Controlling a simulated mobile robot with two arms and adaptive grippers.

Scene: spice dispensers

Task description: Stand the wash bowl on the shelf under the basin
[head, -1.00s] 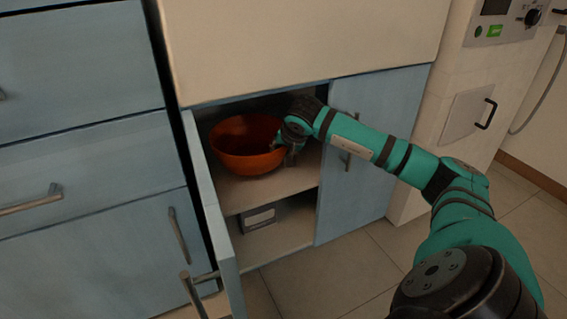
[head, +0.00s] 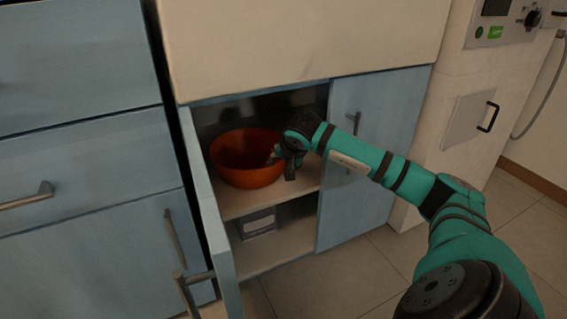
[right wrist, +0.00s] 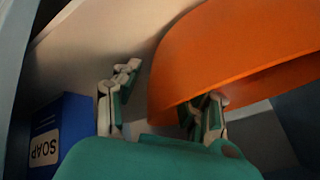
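The orange wash bowl (head: 235,170) is upright inside the open cabinet under the basin. It appears to rest on the upper shelf (head: 240,203), towards the left; its underside contact is hard to see. My right gripper (head: 281,163) is at the bowl's right side, inside the cabinet. In the right wrist view its two fingers (right wrist: 162,105) are spread apart; one overlaps the bowl's edge (right wrist: 235,55) and the other is clear of it. Whether a finger touches the bowl I cannot tell. My left gripper is not in view.
The left cabinet door (head: 211,205) stands open; the right door (head: 365,150) is shut. A grey box (head: 257,224) is on the lower level. A blue soap box (right wrist: 58,135) shows in the right wrist view. The shelf right of the bowl is partly free.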

